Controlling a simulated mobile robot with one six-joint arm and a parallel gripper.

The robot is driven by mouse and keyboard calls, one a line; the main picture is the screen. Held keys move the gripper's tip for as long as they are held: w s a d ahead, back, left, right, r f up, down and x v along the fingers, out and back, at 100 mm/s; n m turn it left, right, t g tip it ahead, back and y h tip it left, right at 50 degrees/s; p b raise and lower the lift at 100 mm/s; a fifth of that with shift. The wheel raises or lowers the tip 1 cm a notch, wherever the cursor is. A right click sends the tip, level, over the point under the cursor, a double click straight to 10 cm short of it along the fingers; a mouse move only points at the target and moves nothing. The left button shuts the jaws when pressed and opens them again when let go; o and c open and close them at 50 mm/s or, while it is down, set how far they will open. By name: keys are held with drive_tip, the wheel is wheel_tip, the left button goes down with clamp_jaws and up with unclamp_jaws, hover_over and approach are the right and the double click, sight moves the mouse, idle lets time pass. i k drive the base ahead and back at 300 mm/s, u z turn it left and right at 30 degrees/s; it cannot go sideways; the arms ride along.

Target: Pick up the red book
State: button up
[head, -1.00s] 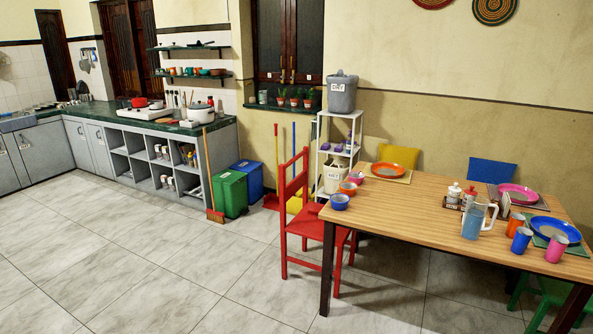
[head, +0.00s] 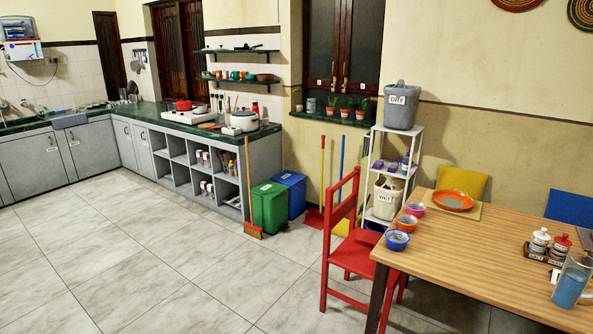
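I cannot make out a red book in the head view. Small items stand in the open shelves under the counter, too small to tell apart. My gripper is not in view.
A wooden dining table (head: 470,262) fills the right front. A white rack (head: 411,160), green bin (head: 270,207), blue bin (head: 290,191) and broom (head: 250,195) stand along the back. The tiled floor (head: 130,255) at left is open. A water purifier (head: 19,40) hangs at far left.

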sight(368, 240)
drive_tip(key=u, duration=0.3)
drive_tip(key=i, duration=1.05)
drive_tip(key=u, duration=0.25)
drive_tip(key=i, duration=2.45)
drive_tip(key=z, duration=0.15)
